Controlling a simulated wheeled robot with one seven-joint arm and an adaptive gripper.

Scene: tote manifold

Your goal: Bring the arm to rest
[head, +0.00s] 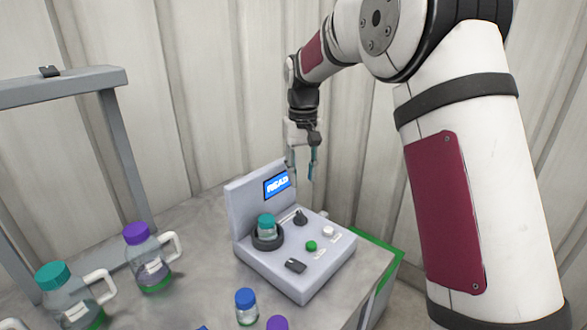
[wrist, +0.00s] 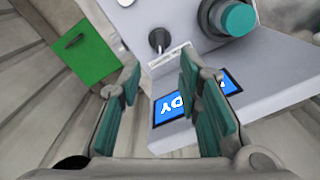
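My gripper (head: 301,162) hangs above the back right of a grey device, fingers pointing down, with nothing held. In the wrist view my gripper (wrist: 162,108) has its two teal-padded fingers apart, with a clear gap between them. The arm reaches in from the right and bends down near the wall. The grey device (head: 312,268) has a lit blue screen (head: 277,184) that reads READ or READY, partly cut off. A teal-capped bottle (head: 266,225) stands in its round black holder; its teal cap (wrist: 238,19) also shows in the wrist view.
The device has a green button (head: 311,246), a white knob (head: 328,231) and a black switch (head: 296,265). Jugs with a purple cap (head: 136,233) and a teal cap (head: 53,276) stand left. A blue-capped bottle (head: 246,306) stands in front.

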